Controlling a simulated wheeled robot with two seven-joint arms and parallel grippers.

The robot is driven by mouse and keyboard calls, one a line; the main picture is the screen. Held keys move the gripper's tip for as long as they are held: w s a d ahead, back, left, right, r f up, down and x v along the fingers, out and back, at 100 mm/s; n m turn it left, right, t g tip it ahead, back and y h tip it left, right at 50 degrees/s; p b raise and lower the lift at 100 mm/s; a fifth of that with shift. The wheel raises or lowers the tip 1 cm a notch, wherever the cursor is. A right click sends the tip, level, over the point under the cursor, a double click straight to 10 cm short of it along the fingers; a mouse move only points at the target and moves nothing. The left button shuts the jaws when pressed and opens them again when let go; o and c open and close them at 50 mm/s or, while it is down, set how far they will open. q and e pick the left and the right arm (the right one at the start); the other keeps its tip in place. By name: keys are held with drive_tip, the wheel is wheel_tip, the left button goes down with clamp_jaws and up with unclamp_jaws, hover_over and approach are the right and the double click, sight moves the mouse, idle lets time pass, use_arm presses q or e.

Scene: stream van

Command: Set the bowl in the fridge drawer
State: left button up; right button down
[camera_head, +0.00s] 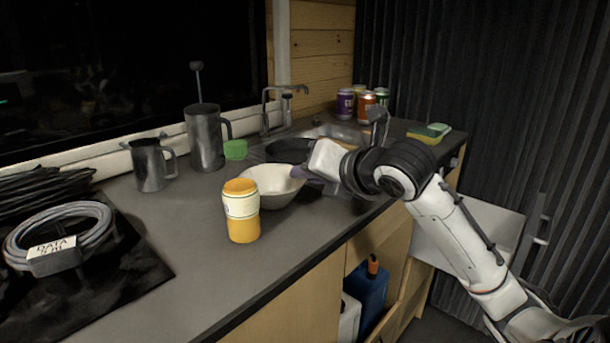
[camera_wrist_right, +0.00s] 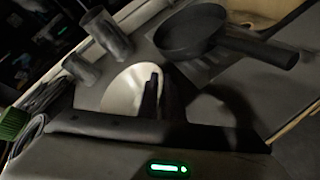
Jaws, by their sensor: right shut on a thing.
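The white bowl (camera_head: 268,186) is on the grey counter in the head view, behind a yellow and white container. My right gripper (camera_head: 302,172) is at the bowl's right rim and shut on it. In the right wrist view the bowl (camera_wrist_right: 130,92) shows with a dark finger (camera_wrist_right: 151,97) across its rim. I cannot tell whether the bowl touches the counter. The fridge drawer cannot be made out for certain; an open compartment (camera_head: 402,297) with bottles shows below the counter. My left gripper is not in view.
A yellow and white container (camera_head: 241,211) stands just in front of the bowl. A dark pan (camera_wrist_right: 190,32) lies behind it near the sink. A metal pitcher (camera_head: 151,165), a tall metal pot (camera_head: 205,140) and a coiled cable (camera_head: 58,232) are to the left.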

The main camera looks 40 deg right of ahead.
drive_tip(key=shift+f, duration=0.15)
drive_tip(key=c, duration=1.9)
unclamp_jaws()
